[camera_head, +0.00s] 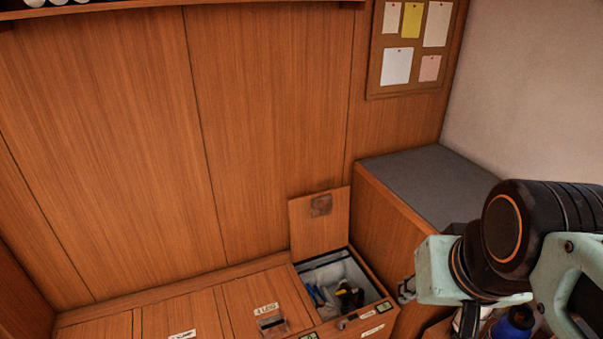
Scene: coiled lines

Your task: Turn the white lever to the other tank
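I cannot make out a white lever for certain. An open locker (372,280) in the wooden bench has its lid (320,222) raised against the wall. Inside it are small blue, white, yellow and black items (345,297), too small to tell apart; a lever among them cannot be told. My arm comes in from the right. A small grey metal part at its end, apparently my gripper (406,288), is just right of the locker; its fingers are too small to read.
The closed bench lids (180,312) carry white labels, and one has a dark recess (272,325). A grey-topped wooden cabinet (425,185) stands right of the locker. A blue bottle (514,323) is below my arm. A pinboard (412,45) hangs above. The space over the bench is clear.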

